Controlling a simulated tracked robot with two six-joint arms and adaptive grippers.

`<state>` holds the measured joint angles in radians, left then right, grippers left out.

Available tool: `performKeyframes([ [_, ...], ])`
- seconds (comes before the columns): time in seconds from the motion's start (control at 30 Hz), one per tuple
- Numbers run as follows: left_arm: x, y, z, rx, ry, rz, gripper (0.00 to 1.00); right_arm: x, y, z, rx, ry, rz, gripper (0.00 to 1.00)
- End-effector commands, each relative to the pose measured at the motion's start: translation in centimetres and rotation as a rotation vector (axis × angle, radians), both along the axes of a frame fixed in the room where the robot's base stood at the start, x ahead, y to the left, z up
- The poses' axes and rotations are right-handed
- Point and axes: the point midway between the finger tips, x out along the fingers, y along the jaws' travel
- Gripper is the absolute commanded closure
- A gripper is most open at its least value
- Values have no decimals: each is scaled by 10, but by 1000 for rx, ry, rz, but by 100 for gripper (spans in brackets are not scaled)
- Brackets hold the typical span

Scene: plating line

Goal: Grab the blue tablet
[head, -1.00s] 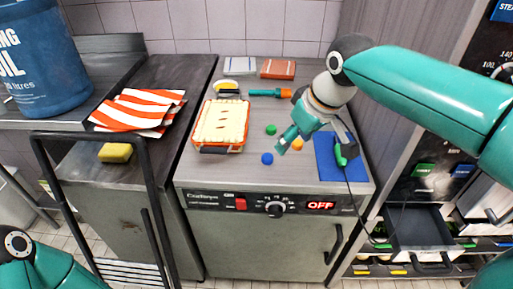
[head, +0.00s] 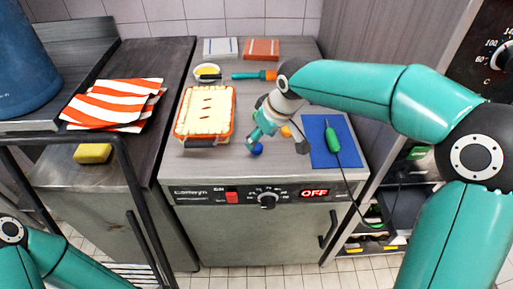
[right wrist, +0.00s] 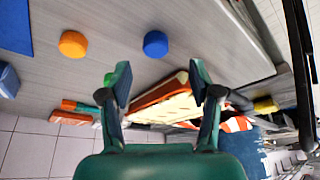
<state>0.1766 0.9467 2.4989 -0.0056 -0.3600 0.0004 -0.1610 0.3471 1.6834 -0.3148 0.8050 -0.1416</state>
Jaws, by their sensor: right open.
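The blue tablet (head: 257,149) is a small round disc on the grey counter in front of the pie dish, partly behind my right gripper in the head view. My right gripper (head: 252,137) is open and empty, low over the counter beside the tablet. In the right wrist view the blue tablet (right wrist: 155,44) lies beyond the open fingertips (right wrist: 161,88), roughly in line with the gap and apart from both fingers. My left arm shows at the bottom left of the head view, but its gripper is out of view.
An orange tablet (head: 286,132) lies right of the blue one. A green tablet (right wrist: 107,78) is partly hidden by a finger. The pie dish (head: 206,142) is close on the left. A blue mat (head: 318,155) with a green-handled tool (head: 332,138) lies right.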

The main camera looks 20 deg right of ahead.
Motion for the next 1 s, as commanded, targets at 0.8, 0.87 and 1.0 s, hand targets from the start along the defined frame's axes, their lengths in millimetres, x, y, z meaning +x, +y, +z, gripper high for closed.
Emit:
performKeyframes([
  [0.8,0,0,9,0,0,0,60,23,5,-52,0,-1,0,39],
  [0.87,0,0,9,0,0,0,60,23,5,-52,0,-1,0,49],
  [1.0,0,0,9,0,0,0,60,23,5,-51,0,0,0,72],
])
